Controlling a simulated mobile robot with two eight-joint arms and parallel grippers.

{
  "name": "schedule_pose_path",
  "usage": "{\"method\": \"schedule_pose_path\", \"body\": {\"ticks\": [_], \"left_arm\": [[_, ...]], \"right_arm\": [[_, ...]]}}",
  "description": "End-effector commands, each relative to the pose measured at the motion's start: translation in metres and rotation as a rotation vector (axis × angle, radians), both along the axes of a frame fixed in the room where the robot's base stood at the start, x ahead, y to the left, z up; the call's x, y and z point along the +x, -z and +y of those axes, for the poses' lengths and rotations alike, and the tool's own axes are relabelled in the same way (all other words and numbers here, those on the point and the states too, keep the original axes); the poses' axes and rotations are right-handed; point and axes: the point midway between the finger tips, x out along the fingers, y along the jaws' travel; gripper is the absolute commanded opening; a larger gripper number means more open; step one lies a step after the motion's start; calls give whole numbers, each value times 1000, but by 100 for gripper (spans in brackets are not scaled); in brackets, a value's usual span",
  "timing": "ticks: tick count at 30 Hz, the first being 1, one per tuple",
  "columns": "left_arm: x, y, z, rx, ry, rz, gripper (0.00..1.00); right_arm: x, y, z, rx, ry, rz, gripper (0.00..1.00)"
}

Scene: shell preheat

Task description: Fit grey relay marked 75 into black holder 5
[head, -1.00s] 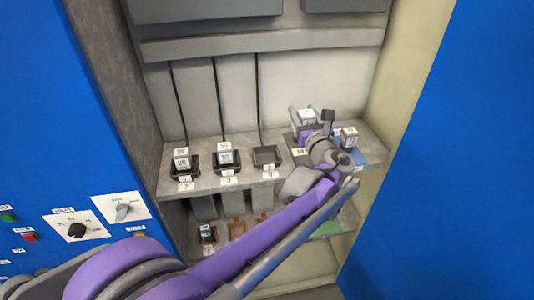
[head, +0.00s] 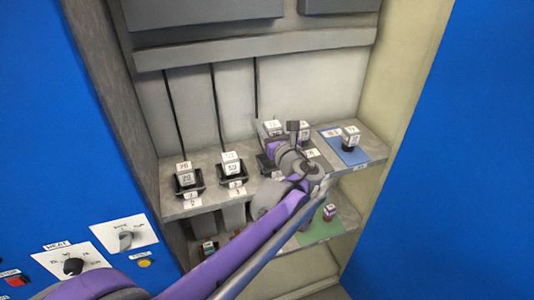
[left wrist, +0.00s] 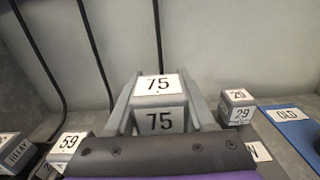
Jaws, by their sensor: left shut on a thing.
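The grey relay marked 75 (left wrist: 159,120) has a white top and is between the two fingers of my left gripper (left wrist: 160,100) in the left wrist view. In the head view, my left gripper (head: 272,132) is shut on this relay (head: 271,125), at the third black holder (head: 263,163) from the left on the upper shelf. The gripper and wrist hide most of that holder. Its number is not readable, and I cannot tell whether the relay touches it. My right gripper is not in view.
Two black holders (head: 188,192) to the left hold white-topped relays, one marked 59 (left wrist: 68,146). Relay 29 (left wrist: 238,106) stands close to the right. A blue mat (head: 345,153) carries another relay (head: 350,137). A lower shelf with a green mat (head: 320,230) lies below.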

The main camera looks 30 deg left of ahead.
Motion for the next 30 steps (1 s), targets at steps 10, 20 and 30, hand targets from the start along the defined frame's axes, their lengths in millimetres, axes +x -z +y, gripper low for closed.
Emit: {"method": "schedule_pose_path", "body": {"ticks": [10, 20, 30], "left_arm": [[0, 46, 0, 0, 0, 0, 0], [0, 67, 0, 0, 0, 0, 0], [0, 74, 0, 1, 0, 1, 0]], "right_arm": [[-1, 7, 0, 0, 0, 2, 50], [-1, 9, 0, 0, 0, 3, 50], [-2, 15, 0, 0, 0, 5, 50]]}}
